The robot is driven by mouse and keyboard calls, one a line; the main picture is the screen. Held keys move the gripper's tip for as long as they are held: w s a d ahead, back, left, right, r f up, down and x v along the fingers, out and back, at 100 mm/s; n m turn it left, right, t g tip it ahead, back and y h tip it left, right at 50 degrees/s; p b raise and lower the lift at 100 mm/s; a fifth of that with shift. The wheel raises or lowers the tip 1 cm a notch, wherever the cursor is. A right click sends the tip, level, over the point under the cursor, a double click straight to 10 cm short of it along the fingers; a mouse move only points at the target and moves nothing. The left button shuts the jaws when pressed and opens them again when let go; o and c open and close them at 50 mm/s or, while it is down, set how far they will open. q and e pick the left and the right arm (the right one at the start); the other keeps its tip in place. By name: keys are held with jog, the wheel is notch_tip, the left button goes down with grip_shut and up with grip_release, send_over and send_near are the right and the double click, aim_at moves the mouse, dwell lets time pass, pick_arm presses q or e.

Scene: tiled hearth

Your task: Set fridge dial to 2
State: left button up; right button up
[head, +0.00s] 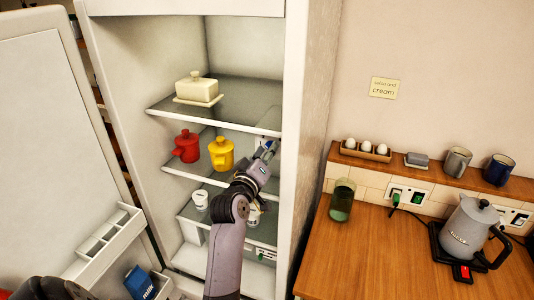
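The fridge (295,130) stands open, its door (45,120) swung out to the left. A small pale fitting (262,140) shows on that wall just behind the fingertips. It may be the dial, but the gripper covers most of it and no number can be read. I cannot tell whether the fingers touch it or how far they are apart.
A butter dish (197,90) stands on the upper shelf. A red pot (187,147) and a yellow pot (221,154) stand on the shelf below, left of my gripper. Right of the fridge, a wooden counter (375,255) holds a green glass (341,202) and a kettle (468,228).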

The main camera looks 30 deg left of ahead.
pick_arm(q)
jog(key=v, duration=0.7)
jog(key=shift+s, duration=0.25)
jog(key=shift+f, duration=0.1)
dwell(0.6)
